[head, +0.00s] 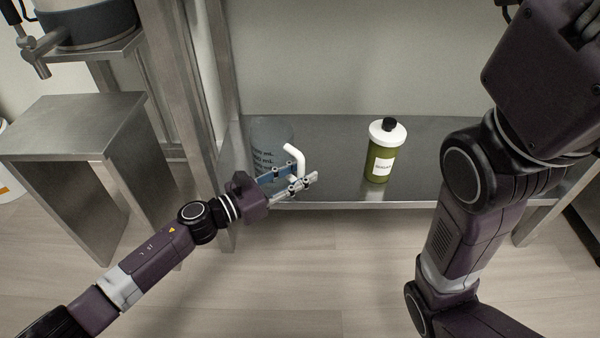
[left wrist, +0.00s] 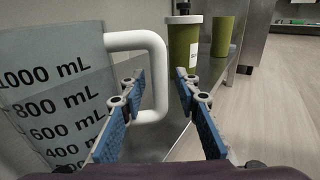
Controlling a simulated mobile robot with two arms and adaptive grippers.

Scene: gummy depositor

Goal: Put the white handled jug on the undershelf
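The grey see-through jug (head: 268,138) with a white handle (head: 296,158) appears to stand upright on the left end of the metal undershelf (head: 335,185). In the left wrist view the jug (left wrist: 50,75) shows mL markings, and its base is cut off. My left gripper (head: 302,182) is at the handle's side of the jug. In the left wrist view its two blue-padded fingers (left wrist: 160,85) are apart, with the white handle (left wrist: 158,60) between them and gaps showing. My right arm is at the right in the head view; its gripper is out of frame.
A green bottle (head: 380,152) with white lid and black cap stands on the undershelf to the jug's right. Another green object (left wrist: 222,36) shows beyond it in the left wrist view. A metal post (head: 200,110) rises left of the jug, and a low metal stand (head: 75,125) is farther left.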

